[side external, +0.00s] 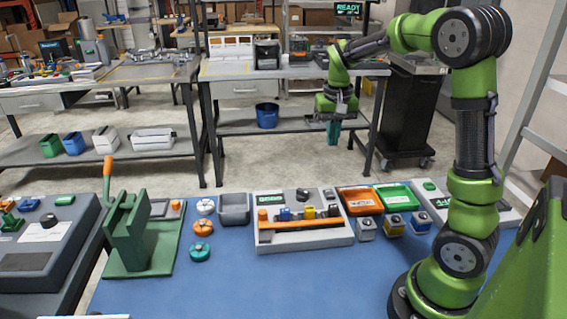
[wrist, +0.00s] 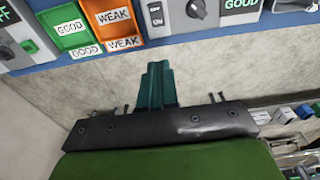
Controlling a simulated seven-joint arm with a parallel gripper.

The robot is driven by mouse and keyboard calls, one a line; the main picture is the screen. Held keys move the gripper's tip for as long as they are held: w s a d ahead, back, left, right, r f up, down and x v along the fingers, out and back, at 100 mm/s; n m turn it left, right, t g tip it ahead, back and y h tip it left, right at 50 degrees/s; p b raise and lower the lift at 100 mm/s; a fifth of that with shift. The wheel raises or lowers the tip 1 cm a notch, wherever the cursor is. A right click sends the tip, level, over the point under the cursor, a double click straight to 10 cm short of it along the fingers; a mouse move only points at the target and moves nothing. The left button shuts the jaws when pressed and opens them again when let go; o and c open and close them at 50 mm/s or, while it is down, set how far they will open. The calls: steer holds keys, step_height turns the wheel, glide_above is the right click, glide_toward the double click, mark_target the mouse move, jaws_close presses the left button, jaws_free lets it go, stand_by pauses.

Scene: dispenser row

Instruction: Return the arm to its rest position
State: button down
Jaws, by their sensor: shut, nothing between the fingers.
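My green arm is raised and bent, reaching out beyond the far edge of the blue table (side external: 330,285) in the side view. My gripper (side external: 333,132) hangs at its end, pointing down, with its teal fingers together and empty. In the wrist view the closed teal fingers (wrist: 157,75) lie over bare grey floor, near the table edge in the picture. Nothing is held, and the fingers touch nothing that I can see.
A grey panel with an orange bar (side external: 290,217), an orange tray (side external: 360,199) and a green tray (side external: 397,195) stand on the table. A green lever press (side external: 128,240) is at left. A workbench (side external: 290,72) and a black cabinet (side external: 408,110) stand behind.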

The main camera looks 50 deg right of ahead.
steer(key=shift+f, duration=0.1)
steer(key=s+a+r+n+t+y, duration=0.1)
steer(key=s+a+r+t, duration=0.1)
steer(key=s+a, duration=0.2)
steer(key=s+a+r+n+t+y, duration=0.1)
steer(key=s+a, duration=0.3)
steer(key=a, duration=0.6)
steer(key=s+a+r+n+t, duration=0.2)
steer(key=s+a+n+t, duration=0.1)
steer(key=a, duration=0.4)
steer(key=shift+s+r+t+y, duration=0.3)
steer(key=shift+s+y, duration=0.1)
steer(key=shift+s, duration=0.15)
